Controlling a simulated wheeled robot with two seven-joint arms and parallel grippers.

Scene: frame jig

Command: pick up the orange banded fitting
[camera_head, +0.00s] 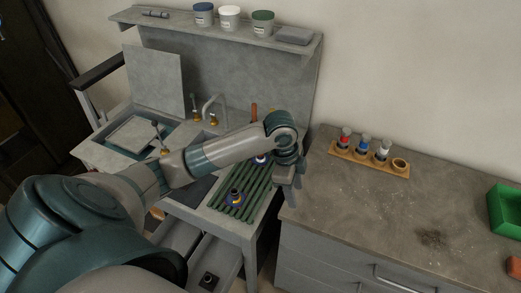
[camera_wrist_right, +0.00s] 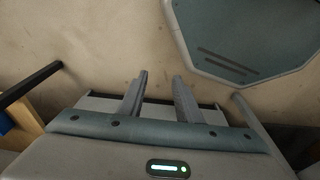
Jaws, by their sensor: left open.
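I cannot make out a clearly orange-banded fitting in either view. Another fitting (camera_head: 260,159) is at the rack's far end, partly hidden by my left arm. My left gripper (camera_head: 291,190) points down at the rack's right edge, beside the counter; it is open, with no object visible in it. In the right wrist view, my right gripper (camera_wrist_right: 160,76) has its fingers apart and nothing between them.
A wooden holder (camera_head: 369,160) on the right counter (camera_head: 360,215) carries red, blue and white-grey banded fittings and one empty-looking hole. A green bin (camera_head: 508,211) stands at the far right. A faucet (camera_head: 213,106) and a shelf (camera_head: 175,22) with tubs are behind.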

